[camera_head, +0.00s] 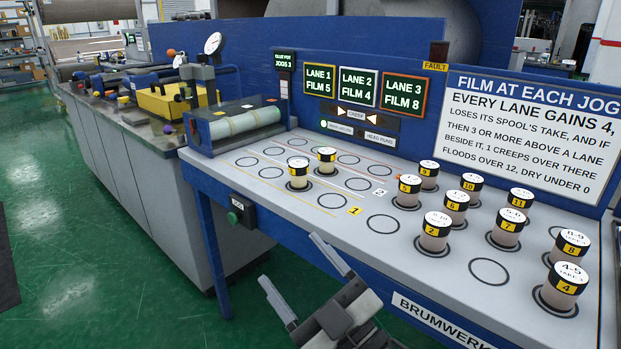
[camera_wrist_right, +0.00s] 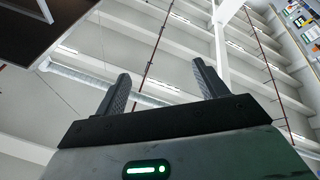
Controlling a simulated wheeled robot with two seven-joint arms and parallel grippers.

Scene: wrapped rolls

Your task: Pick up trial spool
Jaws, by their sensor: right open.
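Several pale spools with black caps, white tops and yellow number labels stand upright on the grey bench top (camera_head: 330,225). Two stand at the left among printed circles: a front one (camera_head: 298,175) and one behind it (camera_head: 326,163). The rest stand at the right, including spool 2 (camera_head: 434,233), spool 7 (camera_head: 508,230), spool 4 (camera_head: 564,291) and spool 8 (camera_head: 569,247). I cannot tell which is the trial spool. My right gripper (camera_head: 288,257) is open and empty, in front of the bench's front edge, apart from all spools. Its fingers (camera_wrist_right: 160,88) also show empty in the right wrist view. My left gripper is not in view.
Lane displays (camera_head: 359,87) read film 5, 4 and 8. A rule board (camera_head: 535,130) stands behind the spools. A roller unit (camera_head: 240,122) sits at the bench's left end. Empty circles include one at the front (camera_head: 489,271). A green button box (camera_head: 240,212) is on the front edge.

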